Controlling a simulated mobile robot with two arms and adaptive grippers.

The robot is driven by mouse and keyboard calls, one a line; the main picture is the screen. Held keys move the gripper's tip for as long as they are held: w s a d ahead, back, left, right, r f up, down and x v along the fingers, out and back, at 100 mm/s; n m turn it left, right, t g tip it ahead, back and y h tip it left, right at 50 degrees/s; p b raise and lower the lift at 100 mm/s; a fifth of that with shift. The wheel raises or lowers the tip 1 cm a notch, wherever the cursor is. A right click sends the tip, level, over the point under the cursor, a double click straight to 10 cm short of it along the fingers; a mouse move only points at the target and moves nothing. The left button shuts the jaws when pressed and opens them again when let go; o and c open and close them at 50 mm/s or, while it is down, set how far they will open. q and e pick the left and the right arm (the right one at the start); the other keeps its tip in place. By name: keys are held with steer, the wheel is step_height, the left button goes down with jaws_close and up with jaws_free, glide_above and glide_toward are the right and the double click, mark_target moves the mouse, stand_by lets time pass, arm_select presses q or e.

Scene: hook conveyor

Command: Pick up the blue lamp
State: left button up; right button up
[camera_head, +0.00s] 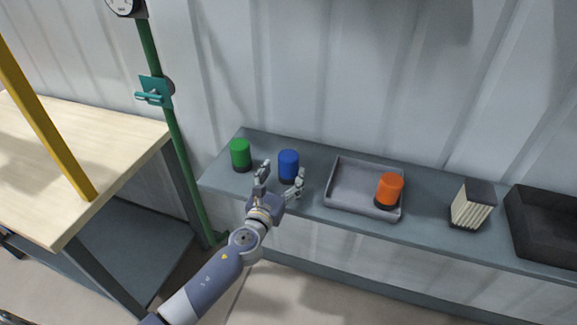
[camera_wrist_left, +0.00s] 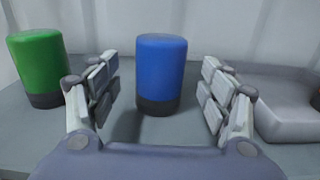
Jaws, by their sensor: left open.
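The blue lamp (camera_head: 288,164) stands upright on the grey shelf (camera_head: 330,148), with a dark base. In the left wrist view the blue lamp (camera_wrist_left: 160,72) is in the middle, beyond the gap between the fingers. My left gripper (camera_head: 281,179) is open, in front of the lamp, one finger on each side of the line to it. In the left wrist view my left gripper (camera_wrist_left: 160,95) shows both fingers apart with nothing between them. The lamp's base is partly behind the fingers in the head view. My right gripper is not in view.
A green lamp (camera_head: 240,154) stands left of the blue one. To the right are a grey tray (camera_head: 342,198) holding an orange lamp (camera_head: 389,189), a ribbed block (camera_head: 471,206) and a black bin (camera_head: 540,232). A green pipe (camera_head: 176,137) and wooden table (camera_head: 110,130) are at left.

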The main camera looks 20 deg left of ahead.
arm_select(q)
steer(key=w, duration=0.5)
steer(key=shift+d+f, duration=0.1)
steer(key=shift+f, duration=0.05)
steer(key=shift+s, duration=0.15)
steer(key=shift+c, duration=0.4)
steer(key=c, duration=1.1)
